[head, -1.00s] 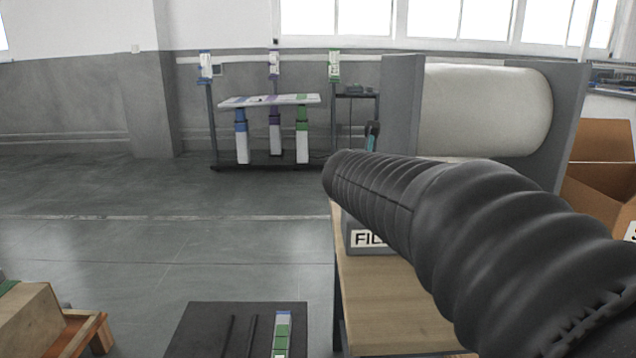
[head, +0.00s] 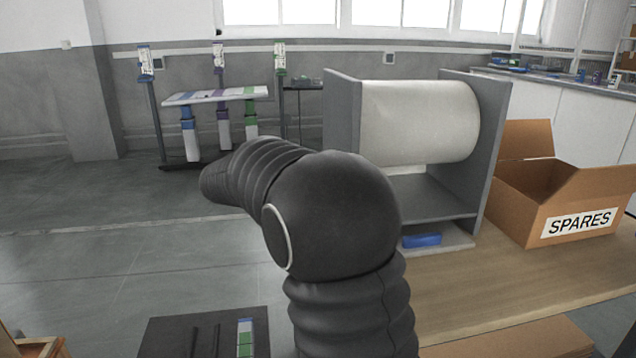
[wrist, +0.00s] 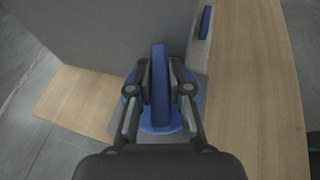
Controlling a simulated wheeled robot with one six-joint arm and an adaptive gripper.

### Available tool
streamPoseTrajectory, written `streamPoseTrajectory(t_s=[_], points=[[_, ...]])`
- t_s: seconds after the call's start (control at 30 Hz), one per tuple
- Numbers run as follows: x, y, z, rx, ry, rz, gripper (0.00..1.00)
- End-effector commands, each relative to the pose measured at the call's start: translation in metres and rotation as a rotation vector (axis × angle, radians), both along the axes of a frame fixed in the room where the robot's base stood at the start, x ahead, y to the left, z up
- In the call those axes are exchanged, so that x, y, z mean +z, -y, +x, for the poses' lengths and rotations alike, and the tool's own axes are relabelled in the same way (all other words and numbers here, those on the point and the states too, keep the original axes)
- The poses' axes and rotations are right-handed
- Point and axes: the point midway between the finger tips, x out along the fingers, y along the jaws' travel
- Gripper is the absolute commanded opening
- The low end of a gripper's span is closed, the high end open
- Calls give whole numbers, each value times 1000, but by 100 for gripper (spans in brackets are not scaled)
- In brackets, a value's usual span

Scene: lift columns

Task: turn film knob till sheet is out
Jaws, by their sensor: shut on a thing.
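The film roll (head: 418,122) is a wide white cylinder held between two grey side panels on a wooden table, right of centre in the head view. The film knob (wrist: 160,85) is a blue disc with a raised bar, beside the grey panel (wrist: 100,35) in the wrist view. My gripper (wrist: 160,88) is shut on the knob's bar, one finger on each side. My arm hides the knob and gripper in the head view. A small blue bar (head: 421,240) lies on the stand's front base. I cannot make out a loose sheet.
An open cardboard box marked SPARES (head: 560,195) stands on the table (head: 490,280) right of the stand. Lift columns with a white top (head: 215,95) stand by the back wall. A dark slab (head: 165,335) is at lower left. Open floor lies left.

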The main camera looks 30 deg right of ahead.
Motion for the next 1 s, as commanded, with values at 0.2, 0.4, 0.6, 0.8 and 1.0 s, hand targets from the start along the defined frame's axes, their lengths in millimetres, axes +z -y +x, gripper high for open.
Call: streamPoseTrajectory(t_s=[0.2,0.4,0.6,0.8,1.0], points=[[1,0,2,-206,-2,2,0],[-2,1,2,-373,-1,2,0],[-2,1,2,-498,-1,2,0],[-2,1,2,-575,-1,2,0],[-2,1,1,-609,-1,3,0]])
